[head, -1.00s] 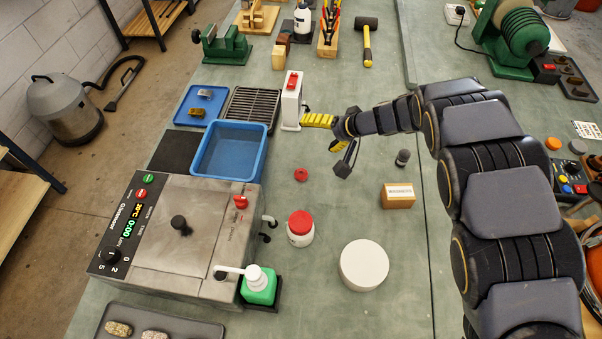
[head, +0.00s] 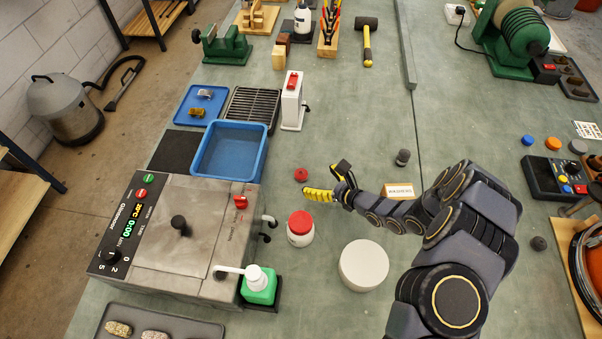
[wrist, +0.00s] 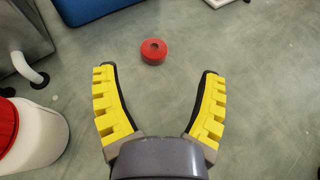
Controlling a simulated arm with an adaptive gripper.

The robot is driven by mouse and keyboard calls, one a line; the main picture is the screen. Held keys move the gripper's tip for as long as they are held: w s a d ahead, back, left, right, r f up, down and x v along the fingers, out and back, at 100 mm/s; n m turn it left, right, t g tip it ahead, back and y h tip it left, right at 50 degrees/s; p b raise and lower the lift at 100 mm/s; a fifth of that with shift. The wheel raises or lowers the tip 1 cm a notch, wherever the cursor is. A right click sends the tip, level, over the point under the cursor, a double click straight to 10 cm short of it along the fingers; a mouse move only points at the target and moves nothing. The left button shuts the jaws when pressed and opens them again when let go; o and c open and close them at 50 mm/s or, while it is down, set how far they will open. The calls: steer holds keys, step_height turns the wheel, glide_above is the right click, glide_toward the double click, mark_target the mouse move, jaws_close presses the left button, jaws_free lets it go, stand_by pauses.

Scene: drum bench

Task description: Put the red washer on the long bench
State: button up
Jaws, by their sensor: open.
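The red washer (head: 301,174) lies flat on the grey-green long bench (head: 340,120), to the right of the blue basin. In the wrist view the washer (wrist: 153,51) is a thick red ring with a dark centre hole. My gripper (head: 307,190) is open and empty, just in front of the washer in the head view. In the wrist view its two yellow-padded fingers (wrist: 158,92) are spread wide, and the washer is beyond the fingertips, between their lines, apart from both.
A white jar with a red lid (head: 300,228) stands close to my gripper, at the left in the wrist view. A blue basin (head: 207,178), a metal machine (head: 165,265), a white round block (head: 363,265) and a small labelled box (head: 399,190) surround the area.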

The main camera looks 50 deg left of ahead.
mark_target(301, 173)
steer(key=x, duration=0.6)
steer(key=shift+s+f, duration=0.15)
steer(key=shift+s, duration=0.2)
steer(key=c, duration=0.8)
